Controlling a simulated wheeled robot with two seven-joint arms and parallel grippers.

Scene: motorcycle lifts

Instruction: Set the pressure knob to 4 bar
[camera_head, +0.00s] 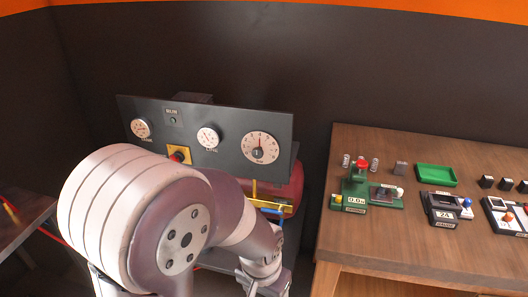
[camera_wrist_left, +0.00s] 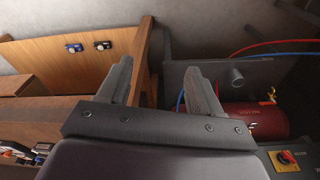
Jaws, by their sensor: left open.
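A dark control panel (camera_head: 180,119) stands upright against the wall, with two small gauges and a larger white round dial (camera_head: 260,147) at its right end. A small dark knob (camera_head: 257,153) sits at the dial's middle, and a thin red mark points up. The scale figures are too small to read. My left arm stands in front of the panel's lower part. My left gripper (camera_wrist_left: 160,68) is open and empty in the left wrist view, apart from the dial, which does not show there. My right gripper is out of view.
A yellow plate with a red knob (camera_head: 179,154) is on the panel; it also shows in the wrist view (camera_wrist_left: 287,158). A red tank (camera_wrist_left: 255,119) lies behind the panel. A wooden bench (camera_head: 390,239) at right holds small devices and a green tray (camera_head: 436,175).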

